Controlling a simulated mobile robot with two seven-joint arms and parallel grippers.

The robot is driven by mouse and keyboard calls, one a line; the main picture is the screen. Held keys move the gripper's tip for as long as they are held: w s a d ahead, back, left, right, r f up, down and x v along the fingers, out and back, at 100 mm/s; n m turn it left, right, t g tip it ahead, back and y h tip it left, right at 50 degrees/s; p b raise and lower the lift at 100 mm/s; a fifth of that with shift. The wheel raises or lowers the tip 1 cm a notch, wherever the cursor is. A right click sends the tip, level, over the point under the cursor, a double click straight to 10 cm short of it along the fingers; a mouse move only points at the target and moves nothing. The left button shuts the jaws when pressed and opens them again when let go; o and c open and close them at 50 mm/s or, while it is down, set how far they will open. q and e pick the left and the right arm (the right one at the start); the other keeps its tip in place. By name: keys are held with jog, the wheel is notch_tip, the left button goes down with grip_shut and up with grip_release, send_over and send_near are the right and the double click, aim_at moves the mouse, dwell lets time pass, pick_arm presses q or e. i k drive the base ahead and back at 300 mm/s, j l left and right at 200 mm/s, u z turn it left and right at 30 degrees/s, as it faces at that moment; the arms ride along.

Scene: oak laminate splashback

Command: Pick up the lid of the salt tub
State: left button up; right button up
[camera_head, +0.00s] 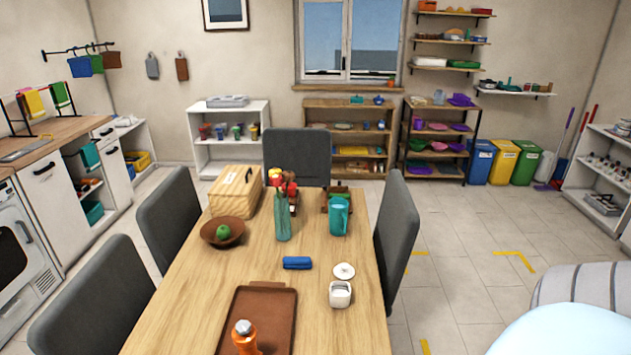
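A small white tub (340,295) with pale contents, which looks like the salt tub, stands open and upright near the right edge of the wooden table (190,320). A round white lid (344,271) with a small dark mark at its middle lies on the table just beyond the tub. Neither of my grippers shows in the head view, and nothing covers the lid.
A blue case (297,263) lies left of the lid. A brown tray (258,312) with an orange bottle (245,338) is nearer. A grey chair (397,235) stands close along the right edge.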

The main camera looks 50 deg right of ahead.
aim_at(343, 271)
jog(key=z, duration=1.6)
